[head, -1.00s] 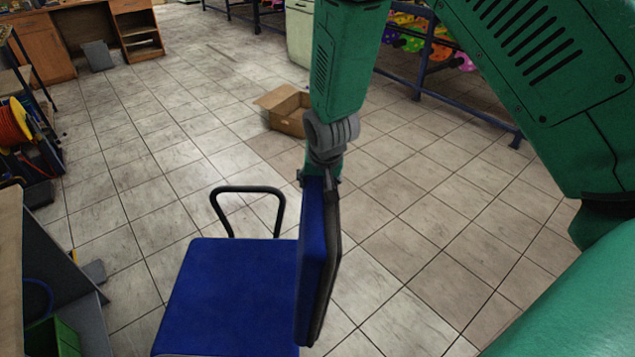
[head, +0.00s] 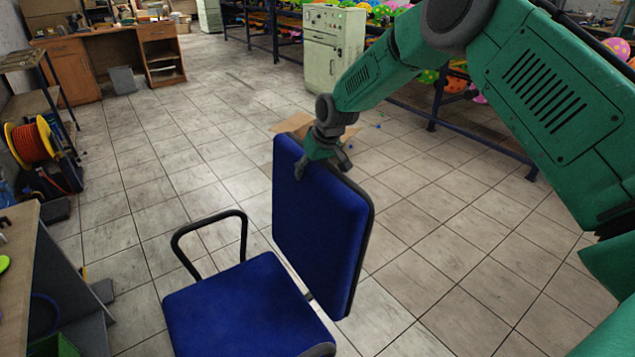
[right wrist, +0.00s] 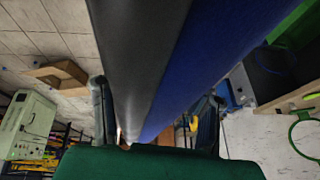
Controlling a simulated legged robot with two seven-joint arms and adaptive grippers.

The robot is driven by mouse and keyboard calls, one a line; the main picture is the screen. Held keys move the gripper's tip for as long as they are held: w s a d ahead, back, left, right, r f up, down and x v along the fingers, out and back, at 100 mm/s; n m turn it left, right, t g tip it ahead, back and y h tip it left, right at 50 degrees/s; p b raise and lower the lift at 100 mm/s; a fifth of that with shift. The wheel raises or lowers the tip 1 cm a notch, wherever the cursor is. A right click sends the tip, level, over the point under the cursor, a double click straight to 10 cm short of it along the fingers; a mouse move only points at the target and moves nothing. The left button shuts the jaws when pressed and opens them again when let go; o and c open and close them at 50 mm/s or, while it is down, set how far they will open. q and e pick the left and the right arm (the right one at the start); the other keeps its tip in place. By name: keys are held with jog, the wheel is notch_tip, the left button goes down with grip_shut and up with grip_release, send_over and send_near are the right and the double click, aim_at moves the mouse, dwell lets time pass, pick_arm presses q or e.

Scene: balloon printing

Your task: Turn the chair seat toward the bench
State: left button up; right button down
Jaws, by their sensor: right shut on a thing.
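The blue chair seat (head: 245,305) lies at the lower middle of the head view, with a black armrest loop (head: 208,240) at its far left side. The blue backrest (head: 318,225) stands upright on the seat's right side, its front facing left and toward me. My right gripper (head: 322,172) is shut on the top edge of the backrest. In the right wrist view the backrest edge (right wrist: 165,60) runs between the two fingers. The bench (head: 28,235) shows at the left edge of the head view. My left gripper is not in view.
A cardboard box (head: 290,124) stands on the floor behind the backrest. A cable reel (head: 32,143) stands at the left. A pale green cabinet (head: 332,45) and a rack with colourful balloons stand at the back. The tiled floor between is mostly clear.

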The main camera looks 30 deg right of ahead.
jog(key=shift+w+n, duration=0.3)
jog(key=shift+w, duration=0.5)
jog(key=c, duration=0.7)
grip_release()
jog(key=shift+c, duration=0.2)
jog(key=shift+s+d+r, duration=0.1)
jog(key=shift+r, duration=0.05)
jog(key=v, duration=1)
jog(key=shift+d+r, duration=0.1)
jog(key=shift+d, duration=0.1)
jog(key=shift+s+d+r, duration=0.1)
jog(key=shift+s+r, duration=0.15)
jog(key=shift+r, duration=0.3)
